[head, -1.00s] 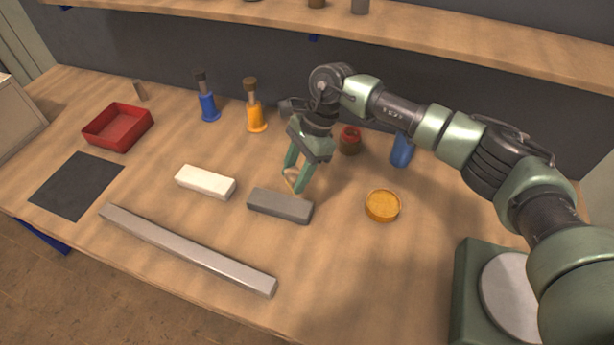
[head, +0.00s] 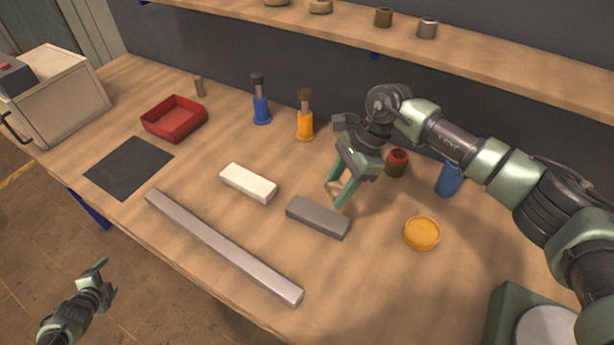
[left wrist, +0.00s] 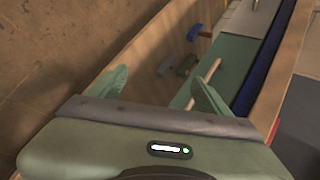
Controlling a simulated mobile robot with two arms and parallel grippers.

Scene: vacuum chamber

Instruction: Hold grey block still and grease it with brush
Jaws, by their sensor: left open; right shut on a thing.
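The grey block (head: 318,217) lies flat on the wooden table (head: 200,285). My right gripper (head: 337,195) points down just behind the block. It is shut on a small tan thing (head: 335,187), mostly hidden by the fingers; I cannot tell whether it is the brush. My left gripper (head: 106,278) is open and empty, in front of the table's edge at lower left. Its open fingers also show in the left wrist view (left wrist: 163,90). Blue (head: 261,108) and orange (head: 305,124) things with dark tops stand at the back. A round orange-yellow tin (head: 422,232) stands right of the block.
A white block (head: 248,183) and a long grey bar (head: 222,246) lie left of the grey block. A red tray (head: 174,119) and a dark mat (head: 128,167) are farther left. A dark red jar (head: 397,163) and a blue cylinder (head: 448,179) stand behind the tin. A shelf (head: 460,50) overhangs the back.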

